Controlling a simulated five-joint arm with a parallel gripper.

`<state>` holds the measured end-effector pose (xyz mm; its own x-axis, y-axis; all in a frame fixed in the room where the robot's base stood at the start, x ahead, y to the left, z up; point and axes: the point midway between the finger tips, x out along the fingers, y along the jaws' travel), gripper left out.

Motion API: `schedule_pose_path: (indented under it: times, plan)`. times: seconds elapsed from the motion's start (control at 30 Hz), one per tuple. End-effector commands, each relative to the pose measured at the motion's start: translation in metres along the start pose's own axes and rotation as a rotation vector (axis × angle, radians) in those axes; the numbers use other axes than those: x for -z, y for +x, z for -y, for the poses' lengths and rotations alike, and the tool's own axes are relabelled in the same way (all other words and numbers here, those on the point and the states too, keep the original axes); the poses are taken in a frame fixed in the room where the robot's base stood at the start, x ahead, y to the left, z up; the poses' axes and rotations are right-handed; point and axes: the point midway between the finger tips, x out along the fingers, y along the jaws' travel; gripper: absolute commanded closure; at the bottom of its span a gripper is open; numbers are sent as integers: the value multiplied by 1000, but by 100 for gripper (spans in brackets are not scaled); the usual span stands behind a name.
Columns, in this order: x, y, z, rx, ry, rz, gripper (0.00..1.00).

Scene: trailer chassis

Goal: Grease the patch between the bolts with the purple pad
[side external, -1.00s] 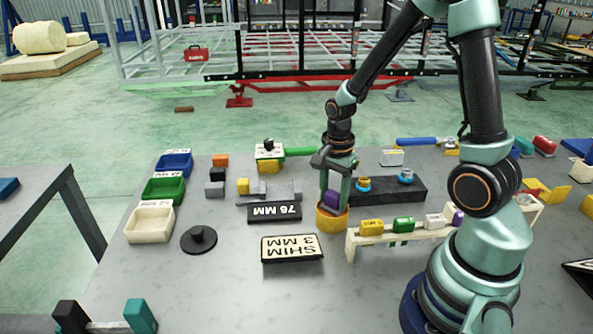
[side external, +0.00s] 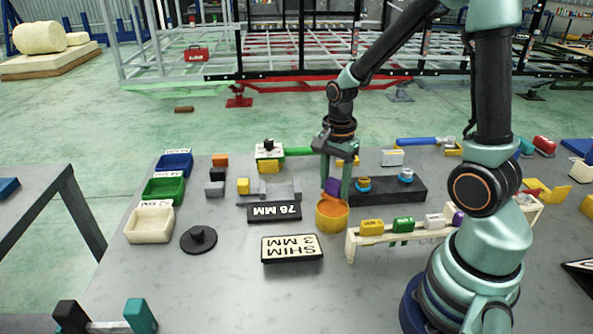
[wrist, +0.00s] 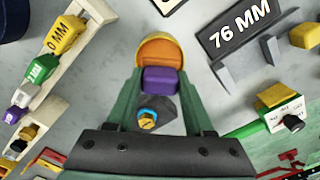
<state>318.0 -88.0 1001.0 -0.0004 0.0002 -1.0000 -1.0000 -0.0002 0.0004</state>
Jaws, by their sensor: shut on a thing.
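My gripper (side external: 335,188) is shut on the purple pad (side external: 332,187), which also shows between the fingers in the wrist view (wrist: 160,80). The pad is just above the mouth of a round orange-yellow tub (side external: 332,222). I cannot tell whether its lower end still touches the inside. The tub also shows in the wrist view (wrist: 158,46). A dark block (side external: 390,194) lies right of the tub. It bears one bolt with a blue collar and orange top (side external: 363,184) and one with a blue collar and grey top (side external: 406,176). The patch between them is not distinct.
A cream rack (side external: 375,240) with several coloured blocks stands in front of the dark block. A 76 MM plate (side external: 274,212) and a SHIM 3 MM plate (side external: 291,248) lie left of the tub. Bare table lies in front of these plates.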

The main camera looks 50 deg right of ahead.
Motion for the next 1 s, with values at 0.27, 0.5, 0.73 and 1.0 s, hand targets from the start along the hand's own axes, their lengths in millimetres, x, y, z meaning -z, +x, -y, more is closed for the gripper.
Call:
schedule_pose_path:
  times: [0.27,0.5,0.73,1.0]
  plan:
    - [0,-21,1,3,0,-1,92]
    - [0,-34,0,2,0,-1,92]
    - [0,-35,0,1,0,0,92]
    - [0,-34,0,1,0,0,92]
